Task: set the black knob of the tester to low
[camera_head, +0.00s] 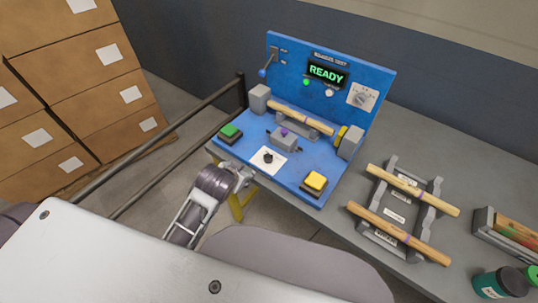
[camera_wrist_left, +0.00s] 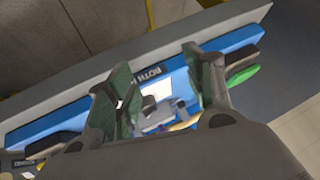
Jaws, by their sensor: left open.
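The blue tester (camera_head: 340,92) stands on the grey bench, and its display reads READY. The black knob (camera_head: 268,157) sits on a white square plate at the front of the tester's base. I cannot read the plate's marks or tell which setting the knob points to. My left gripper (camera_head: 246,174) is open and empty, just in front of the base's front edge and a little to the left of the knob. My right gripper is not in view.
A green button (camera_head: 230,132) and a yellow button (camera_head: 315,182) flank the knob. A turned wood piece (camera_head: 300,118) lies across the tester between grey blocks. A grey rack (camera_head: 393,207) with wood pieces stands to the right. Boxes (camera_head: 75,75) are stacked at left behind a rail.

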